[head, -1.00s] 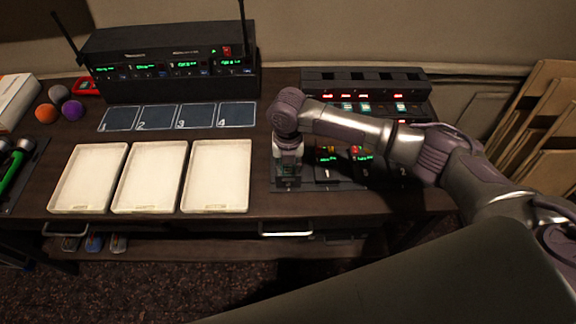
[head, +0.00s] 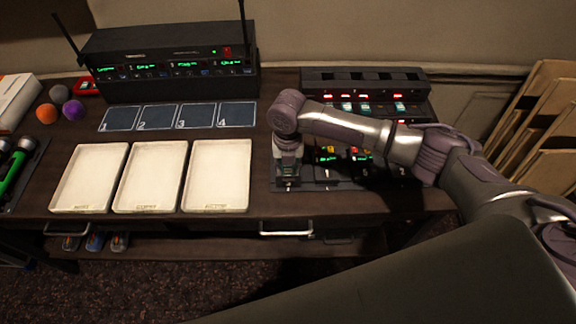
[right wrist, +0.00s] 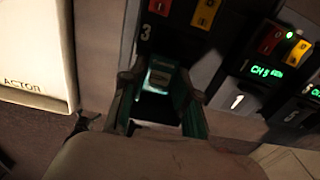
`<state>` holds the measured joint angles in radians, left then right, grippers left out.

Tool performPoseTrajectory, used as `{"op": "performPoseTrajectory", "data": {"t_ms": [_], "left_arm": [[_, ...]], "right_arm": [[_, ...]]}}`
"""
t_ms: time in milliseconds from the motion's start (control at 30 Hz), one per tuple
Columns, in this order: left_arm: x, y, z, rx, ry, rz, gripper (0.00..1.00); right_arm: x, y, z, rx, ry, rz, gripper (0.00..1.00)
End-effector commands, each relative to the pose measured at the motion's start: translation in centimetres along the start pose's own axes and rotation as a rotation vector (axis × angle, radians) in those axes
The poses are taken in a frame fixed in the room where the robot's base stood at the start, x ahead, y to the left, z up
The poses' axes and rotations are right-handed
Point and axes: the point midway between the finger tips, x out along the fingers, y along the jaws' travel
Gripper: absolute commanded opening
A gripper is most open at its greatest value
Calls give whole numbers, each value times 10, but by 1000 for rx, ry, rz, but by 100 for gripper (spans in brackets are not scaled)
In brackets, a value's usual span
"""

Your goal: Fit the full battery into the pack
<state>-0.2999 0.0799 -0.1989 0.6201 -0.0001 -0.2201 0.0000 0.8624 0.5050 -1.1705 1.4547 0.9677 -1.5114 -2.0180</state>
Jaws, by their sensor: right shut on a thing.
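My right gripper (head: 288,178) points down over the left pack (head: 290,186) in the row at the desk's front right. In the right wrist view its fingers (right wrist: 160,98) stand on both sides of a small teal-and-dark battery (right wrist: 162,74), in the open bay of the pack marked 3 (right wrist: 160,32). The gripper is shut on this battery. How deep the battery sits is hard to tell, since the gripper and shadow hide much of it. My left gripper is not in view.
Packs marked 1 (head: 326,172) and 5 stand close on the right. A charger (head: 365,80) with lit red displays and teal batteries is behind. White trays (head: 218,206) lie to the left, near the gripper. A receiver rack (head: 170,75) stands at the back.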

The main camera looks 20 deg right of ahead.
Motion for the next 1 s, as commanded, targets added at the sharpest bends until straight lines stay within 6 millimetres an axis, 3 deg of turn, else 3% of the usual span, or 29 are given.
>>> {"op": "performPoseTrajectory", "data": {"t_ms": [800, 833, 1000], "left_arm": [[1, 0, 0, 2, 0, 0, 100], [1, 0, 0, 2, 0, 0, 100], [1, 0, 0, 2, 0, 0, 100]], "right_arm": [[8, 0, 0, 0, 0, 0, 11], [8, 0, 0, 0, 0, 0, 35], [8, 0, 0, 0, 0, 0, 60]]}}
